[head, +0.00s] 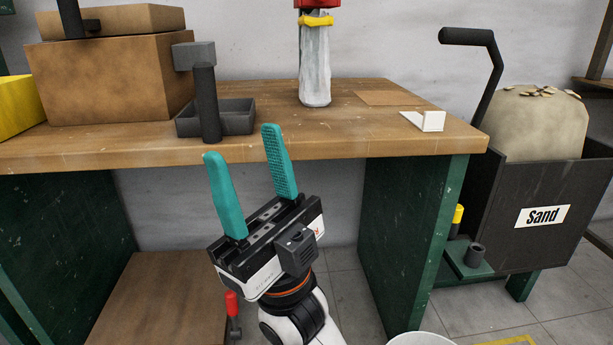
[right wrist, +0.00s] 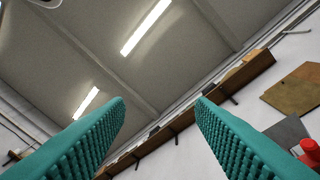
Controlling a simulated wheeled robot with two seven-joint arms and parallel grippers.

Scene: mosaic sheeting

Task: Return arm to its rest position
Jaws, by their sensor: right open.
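My right gripper (head: 244,145) stands in front of the workbench edge in the head view, its two teal fingers pointing up and spread apart. Nothing is between the fingers. In the right wrist view the open fingers (right wrist: 158,105) frame the ceiling and upper wall, with no object between them. My left gripper does not show in either view.
The wooden workbench (head: 300,142) carries a cardboard box (head: 105,85), a dark tray (head: 240,122) with a hammer-like tool (head: 205,95), a clear bottle (head: 315,65) and a white bracket (head: 432,121). A black sand bin (head: 500,225) stands at right. A white bucket rim (head: 420,339) shows below.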

